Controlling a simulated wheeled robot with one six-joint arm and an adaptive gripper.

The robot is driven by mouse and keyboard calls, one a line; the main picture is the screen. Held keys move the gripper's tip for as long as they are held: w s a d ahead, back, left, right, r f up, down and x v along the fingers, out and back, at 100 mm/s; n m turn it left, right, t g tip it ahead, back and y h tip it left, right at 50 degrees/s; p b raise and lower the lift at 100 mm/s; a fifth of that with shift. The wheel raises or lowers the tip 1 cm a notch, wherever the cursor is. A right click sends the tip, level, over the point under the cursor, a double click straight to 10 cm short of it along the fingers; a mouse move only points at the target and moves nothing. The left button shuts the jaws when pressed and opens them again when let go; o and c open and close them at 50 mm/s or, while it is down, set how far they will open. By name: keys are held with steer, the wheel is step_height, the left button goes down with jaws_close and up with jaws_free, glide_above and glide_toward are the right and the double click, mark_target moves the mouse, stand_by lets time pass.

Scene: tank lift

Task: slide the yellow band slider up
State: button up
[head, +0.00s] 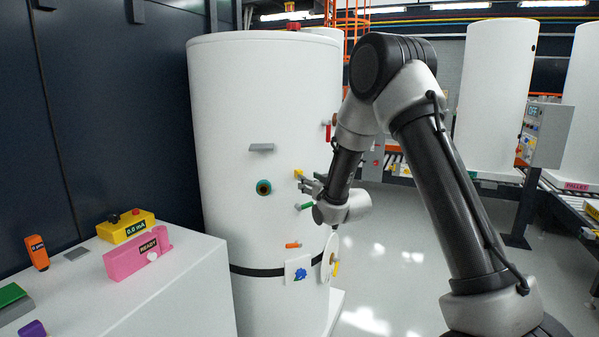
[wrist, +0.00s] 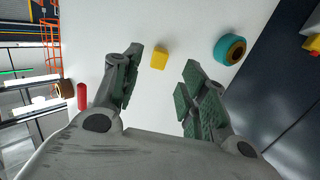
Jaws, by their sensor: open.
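A small yellow block (head: 298,174), which looks like the yellow slider, sits on the wall of the tall white tank (head: 225,130). My gripper (head: 312,184) is open and empty, just right of the block in the head view. In the wrist view the yellow block (wrist: 159,59) shows between the tips of my open gripper (wrist: 162,62), apart from both fingers. I cannot tell how far ahead of the tips it is. Another yellow piece (head: 336,268) sits low on the tank's right side, near the black band (head: 255,271).
A teal ring (head: 264,187) and grey ledge (head: 262,147) are left of the block. A white table (head: 190,285) with a pink box (head: 137,254) stands left.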

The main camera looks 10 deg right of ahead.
mark_target(300, 172)
steer(key=shift+t, duration=0.3)
steer(key=x, duration=0.5)
steer(key=r+x, duration=0.1)
steer(key=x, duration=0.1)
steer(key=shift+w+a+r, duration=0.15)
steer(key=shift+w, duration=0.2)
jaws_close()
